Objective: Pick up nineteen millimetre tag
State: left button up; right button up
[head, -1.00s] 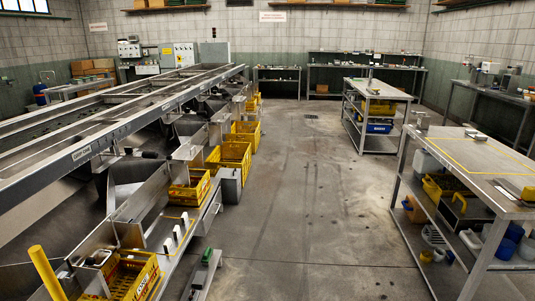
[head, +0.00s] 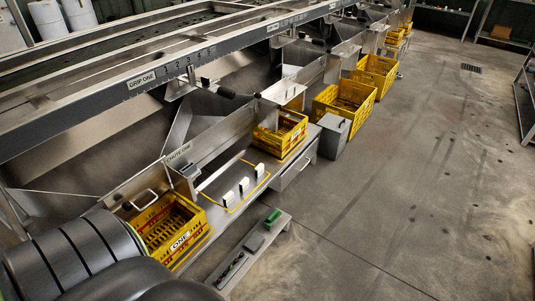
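Three small upright white tags (head: 244,184) stand in a row on the metal ledge below the label CHUTE ONE, beside a yellow outline. Any size marks on them are too small to read, so I cannot tell which is the nineteen millimetre tag. Part of my own arm shows large at the bottom left. Neither gripper is in view.
A yellow crate marked ONE (head: 172,228) stands left of the tags, and another yellow crate (head: 279,134) stands behind them. A low bench (head: 254,254) with a green block (head: 272,217) is in front. The concrete floor (head: 400,190) at right is clear.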

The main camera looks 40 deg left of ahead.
aim_at(244, 185)
jog(key=i+u, duration=0.15)
jog(key=i, duration=0.4)
jog(key=i+l+u, duration=0.15)
jog(key=i, duration=0.4)
jog(key=i+l+u, duration=0.15)
jog(key=i, duration=0.4)
